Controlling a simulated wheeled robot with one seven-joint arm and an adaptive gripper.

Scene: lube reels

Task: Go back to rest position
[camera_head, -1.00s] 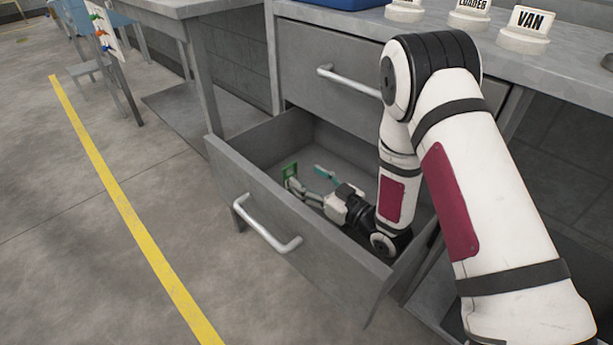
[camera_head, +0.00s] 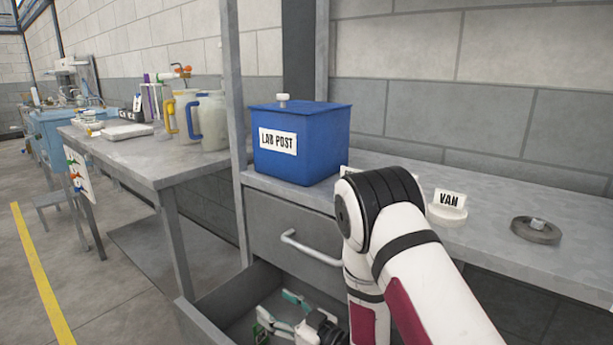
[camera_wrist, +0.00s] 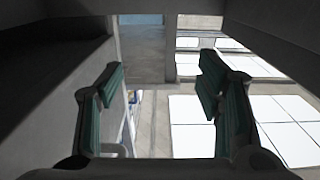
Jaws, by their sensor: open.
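My gripper (camera_head: 279,309) is inside the open lower drawer (camera_head: 190,322) of the grey bench, low in the head view. Its two green-padded fingers are spread apart. In the wrist view my gripper (camera_wrist: 163,100) also shows open, with nothing between the fingers. My white arm reaches down into the drawer from the right and hides part of it.
The closed upper drawer has a bar handle (camera_head: 310,248) just above my gripper. A blue LAB POST box (camera_head: 325,140), a VAN sign (camera_head: 448,203) and a round grey disc (camera_head: 536,230) stand on the bench top (camera_head: 490,215).

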